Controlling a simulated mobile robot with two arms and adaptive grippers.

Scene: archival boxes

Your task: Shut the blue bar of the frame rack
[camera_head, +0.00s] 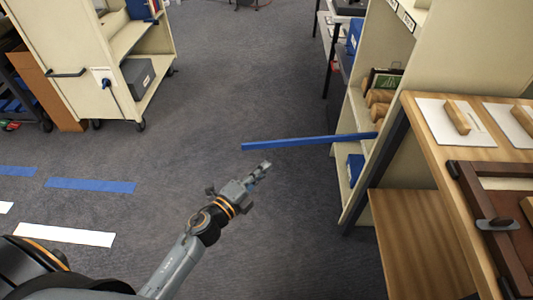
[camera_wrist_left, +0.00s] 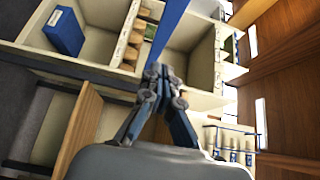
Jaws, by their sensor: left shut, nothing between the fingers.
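The blue bar (camera_head: 305,141) sticks out level from the cream frame rack (camera_head: 357,100) at the right into the aisle, its free end to the left. In the left wrist view the bar (camera_wrist_left: 172,25) runs from the top edge down to behind my fingertips. My left gripper (camera_head: 264,168) is shut and empty, just on the near side of the bar by its free end. A small gap shows between them in the head view; in the wrist view I cannot tell whether they touch. My right gripper is not in view.
A wooden table (camera_head: 435,140) with a brown frame (camera_head: 490,205) on it stands at the right. A cream cart (camera_head: 75,40) stands at the back left. Blue and white strips mark the floor at left. The grey carpet between is clear.

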